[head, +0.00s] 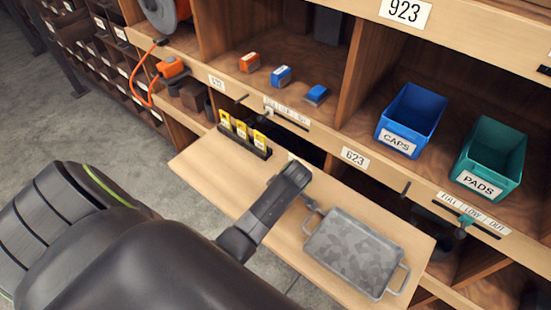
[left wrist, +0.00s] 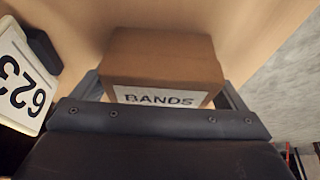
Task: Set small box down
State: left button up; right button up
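A small brown cardboard box (left wrist: 165,62) with a white BANDS label sits between the two fingers of my left gripper (left wrist: 165,90) in the left wrist view. The fingers lie against both its sides. In the head view my left gripper (head: 291,176) is over the pull-out wooden board (head: 205,160), between the yellow-tagged rack and the grey lidded tray; the box is hidden there behind the gripper. Pale wood shows behind the box in the wrist view. I cannot tell whether the box touches the board. My right gripper is not in view.
On the board, a black rack with yellow tags (head: 244,133) stands left and a grey handled tray (head: 354,252) lies right. Above are a blue CAPS bin (head: 410,118), a green PADS bin (head: 490,155) and several small boxes (head: 281,76). A 623 label (head: 355,157) marks the shelf edge.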

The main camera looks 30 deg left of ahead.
pick_arm(q)
jog(key=c, duration=1)
jog(key=shift+r, duration=0.1)
